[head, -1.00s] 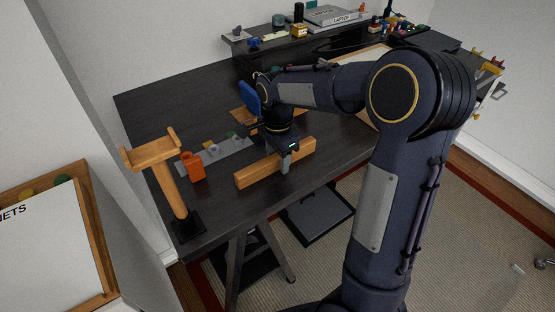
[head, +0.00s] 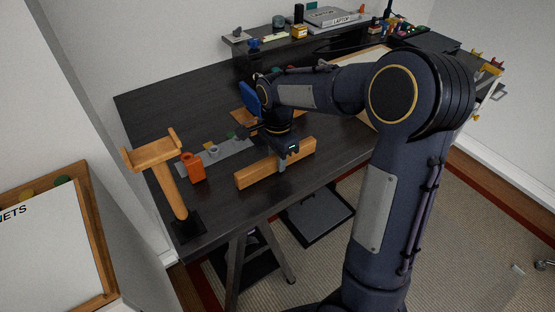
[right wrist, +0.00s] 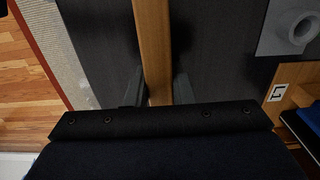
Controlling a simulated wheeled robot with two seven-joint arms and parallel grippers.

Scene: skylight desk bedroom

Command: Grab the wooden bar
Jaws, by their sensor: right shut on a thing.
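The wooden bar (head: 258,172) is a long, light-brown block lying near the front edge of the dark desk in the head view. My right gripper (head: 281,161) reaches down over its middle with a finger on the near side. In the right wrist view, the bar (right wrist: 153,45) runs between the two fingers of my right gripper (right wrist: 157,92), which is shut on it. The bar looks to be on or very close to the desk top; a small lift cannot be told. My left gripper is not in view.
A raised shelf at the back carries a laptop box (head: 332,17). The desk's left rear is clear.

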